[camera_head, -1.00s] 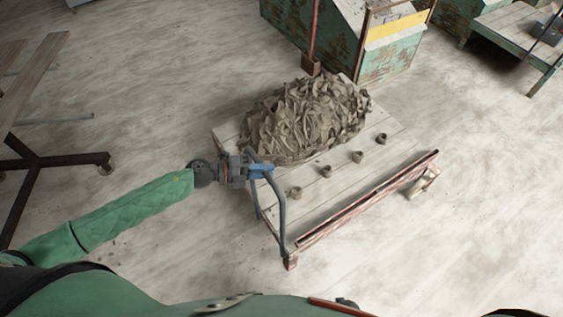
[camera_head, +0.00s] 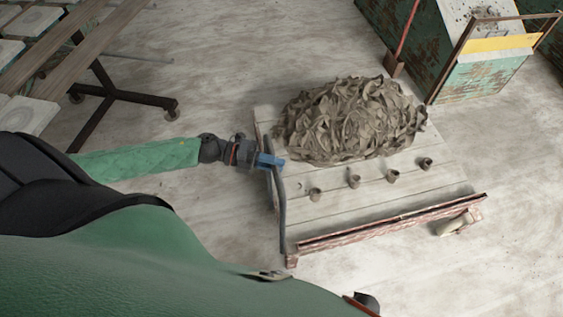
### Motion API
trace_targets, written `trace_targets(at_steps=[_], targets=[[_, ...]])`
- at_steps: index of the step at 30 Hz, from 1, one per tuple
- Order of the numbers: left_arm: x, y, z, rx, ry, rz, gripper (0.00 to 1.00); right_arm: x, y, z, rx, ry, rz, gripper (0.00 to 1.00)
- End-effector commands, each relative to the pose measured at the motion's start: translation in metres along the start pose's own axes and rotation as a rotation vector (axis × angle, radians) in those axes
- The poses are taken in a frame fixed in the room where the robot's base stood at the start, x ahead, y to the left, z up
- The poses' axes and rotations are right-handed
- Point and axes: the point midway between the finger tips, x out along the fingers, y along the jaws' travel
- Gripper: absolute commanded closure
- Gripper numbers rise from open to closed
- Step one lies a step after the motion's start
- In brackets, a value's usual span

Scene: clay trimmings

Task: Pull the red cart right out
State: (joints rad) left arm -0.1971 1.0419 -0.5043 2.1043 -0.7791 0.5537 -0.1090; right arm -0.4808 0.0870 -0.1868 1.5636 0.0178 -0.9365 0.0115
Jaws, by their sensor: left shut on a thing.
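The cart (camera_head: 340,210) is a low platform of pale, worn boards with a chipped red rail (camera_head: 390,226) along its near edge. A large heap of grey-brown clay trimmings (camera_head: 350,120) lies on its far part, and several small clay pieces (camera_head: 354,181) lie in a row in front of the heap. A dark bent handle bar (camera_head: 280,205) runs along the cart's left end. My left gripper (camera_head: 270,160), with blue fingers, is shut on this handle bar. My right gripper is not in view.
A rusty green bin (camera_head: 475,75) with a yellow band stands behind the cart at the upper right, with a red post (camera_head: 405,35) beside it. A dark-legged rack (camera_head: 95,100) with planks stands at the left. The floor right of the cart is clear.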

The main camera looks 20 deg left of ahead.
Motion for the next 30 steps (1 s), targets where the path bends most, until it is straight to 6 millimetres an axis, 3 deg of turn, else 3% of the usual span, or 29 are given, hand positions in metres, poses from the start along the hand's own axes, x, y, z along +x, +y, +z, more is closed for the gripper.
trace_targets(at_steps=[14, 15, 17, 30], targets=[[-0.0031, 0.0025, -0.0013, -0.002, -0.001, 0.002, 1.0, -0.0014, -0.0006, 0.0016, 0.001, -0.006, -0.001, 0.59], [-0.003, 0.0025, -0.0013, -0.002, -0.001, 0.002, 0.72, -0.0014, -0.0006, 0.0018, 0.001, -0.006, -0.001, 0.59], [-0.003, 0.0022, -0.0012, -0.002, -0.001, 0.002, 0.6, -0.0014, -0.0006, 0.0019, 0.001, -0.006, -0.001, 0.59], [-0.0082, 0.0029, -0.0011, -0.002, -0.001, 0.001, 0.59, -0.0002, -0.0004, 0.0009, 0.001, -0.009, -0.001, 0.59]])
